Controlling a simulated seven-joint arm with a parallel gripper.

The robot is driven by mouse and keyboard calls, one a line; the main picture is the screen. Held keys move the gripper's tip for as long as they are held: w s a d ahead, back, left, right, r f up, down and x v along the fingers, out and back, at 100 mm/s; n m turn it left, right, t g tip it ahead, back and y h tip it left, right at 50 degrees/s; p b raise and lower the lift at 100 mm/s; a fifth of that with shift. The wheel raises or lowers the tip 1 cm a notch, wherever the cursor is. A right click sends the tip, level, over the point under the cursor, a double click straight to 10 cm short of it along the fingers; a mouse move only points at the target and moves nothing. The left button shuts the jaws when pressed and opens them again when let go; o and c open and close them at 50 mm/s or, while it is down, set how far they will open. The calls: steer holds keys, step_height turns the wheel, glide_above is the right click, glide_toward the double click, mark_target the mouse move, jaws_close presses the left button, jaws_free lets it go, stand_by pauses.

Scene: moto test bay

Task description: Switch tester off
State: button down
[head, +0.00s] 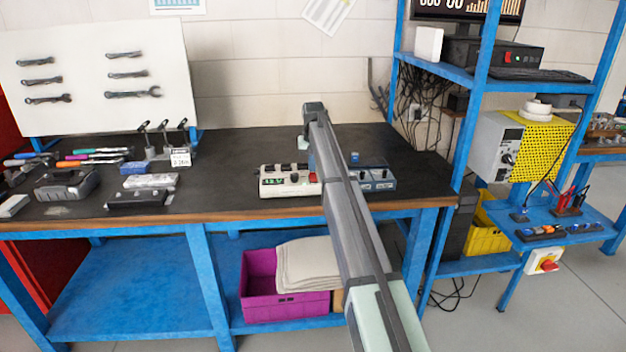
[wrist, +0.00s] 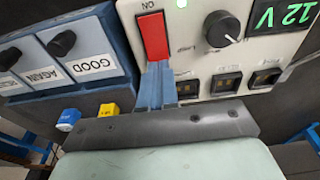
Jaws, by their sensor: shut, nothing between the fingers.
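The tester is a white box (head: 288,191) at the front of the dark bench top, also close up in the wrist view (wrist: 285,45).
A blue box (head: 378,181) with GOOD and AGAIN labels (wrist: 90,65) stands beside the tester. A black knob (wrist: 221,28) and several dark switches (wrist: 227,84) share the tester's face. Tools and cases (head: 150,181) lie further left; a blue shelf rack (head: 478,90) stands right.

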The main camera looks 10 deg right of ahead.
steer(key=shift+f, duration=0.35)
stand_by(0.4)
step_height(320, 180, up, 7)
stand_by(0.8)
